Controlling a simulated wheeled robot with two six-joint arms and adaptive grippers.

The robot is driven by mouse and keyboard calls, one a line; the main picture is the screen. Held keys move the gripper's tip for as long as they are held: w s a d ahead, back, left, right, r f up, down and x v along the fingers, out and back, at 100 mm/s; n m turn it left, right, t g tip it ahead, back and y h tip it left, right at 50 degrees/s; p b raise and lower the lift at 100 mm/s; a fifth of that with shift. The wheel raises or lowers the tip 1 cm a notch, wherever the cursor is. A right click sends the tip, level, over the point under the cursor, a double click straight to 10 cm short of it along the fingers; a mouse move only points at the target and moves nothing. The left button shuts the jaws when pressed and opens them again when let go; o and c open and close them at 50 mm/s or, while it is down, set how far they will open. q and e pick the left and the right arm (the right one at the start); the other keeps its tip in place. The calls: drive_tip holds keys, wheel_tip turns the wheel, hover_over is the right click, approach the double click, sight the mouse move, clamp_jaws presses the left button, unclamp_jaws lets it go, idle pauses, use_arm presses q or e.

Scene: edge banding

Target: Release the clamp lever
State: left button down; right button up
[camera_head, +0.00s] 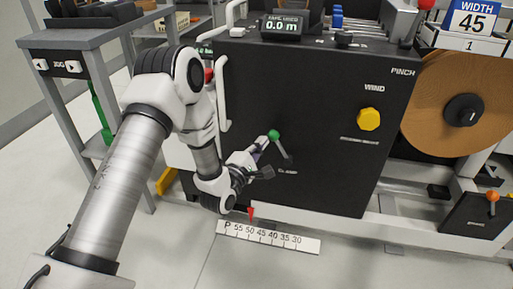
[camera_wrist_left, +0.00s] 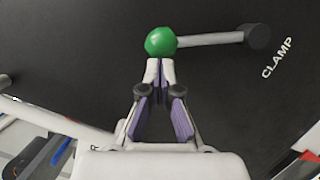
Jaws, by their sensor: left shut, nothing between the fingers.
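The clamp lever is a short grey rod with a green ball knob (camera_head: 274,134) on the front of the black machine panel. In the left wrist view the green knob (camera_wrist_left: 160,42) is at the left end of the rod (camera_wrist_left: 210,39), and the dark pivot (camera_wrist_left: 258,38) is at the right, beside the word CLAMP. My left gripper (camera_head: 262,142) is shut and empty, with its tips at the knob. In the left wrist view its fingertips (camera_wrist_left: 160,64) meet just below the knob; I cannot tell whether they touch it. My right gripper is out of view.
The black panel (camera_head: 320,100) carries a yellow WIND knob (camera_head: 369,119) and a display (camera_head: 282,26) reading 0.0 m. A white handle (camera_head: 222,95) stands at its left edge. A numbered scale (camera_head: 268,238) lies below. A brown roll (camera_head: 450,100) is at right, a grey cart (camera_head: 75,40) at left.

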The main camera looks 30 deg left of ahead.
use_arm(q)
drive_tip(key=shift+r, duration=0.1)
drive_tip(key=shift+d+r+m+p, duration=0.15)
drive_tip(key=shift+d+m+p, duration=0.1)
drive_tip(key=shift+m+p, duration=0.15)
drive_tip(key=shift+d+r, duration=0.1)
drive_tip(key=shift+r, duration=0.05)
drive_tip(key=m+p, duration=0.1)
drive_tip(key=d+r+p, duration=0.1)
drive_tip(key=shift+w+d+r+m+g+p, duration=0.1)
drive_tip(key=shift+w+r+m+g+p, duration=0.05)
drive_tip(key=shift+w+m+g+p, duration=0.2)
drive_tip(key=w+d+m+g+p, duration=0.2)
drive_tip(key=d+m+p, duration=0.6)
drive_tip(key=shift+w+d+r, duration=0.15)
drive_tip(key=shift+d+r, duration=0.2)
drive_tip(key=shift+r, duration=0.1)
idle(0.4)
